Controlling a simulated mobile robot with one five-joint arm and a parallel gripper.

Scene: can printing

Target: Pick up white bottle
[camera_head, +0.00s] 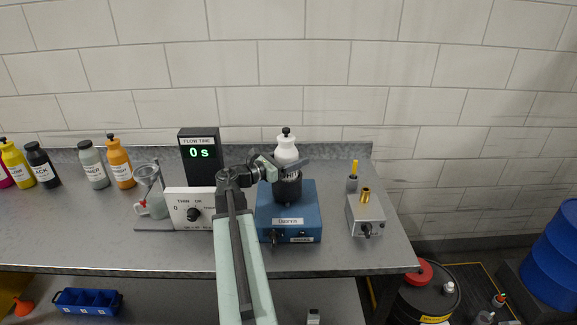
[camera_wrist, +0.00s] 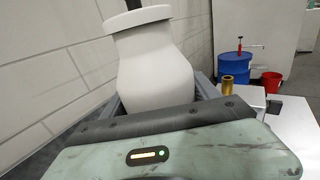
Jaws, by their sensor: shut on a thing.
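The white bottle (camera_head: 287,149) with a black cap stands upright at the dark round holder (camera_head: 288,188) on top of a blue machine (camera_head: 289,222). In the wrist view the white bottle (camera_wrist: 150,65) fills the space just past my gripper, its shoulder and neck showing. My gripper (camera_head: 288,168) reaches the bottle from the left and is shut on it. In the wrist view, my gripper's (camera_wrist: 160,108) fingers are mostly hidden behind the bottle and the palm. I cannot tell whether the bottle's base is clear of the holder.
A flow timer (camera_head: 199,154) reading 0 s and a white dial box (camera_head: 190,209) stand left of the blue machine. A glass funnel stand (camera_head: 150,190) and several coloured bottles are farther left. A small grey device (camera_head: 366,214) stands to the right. A tiled wall is behind.

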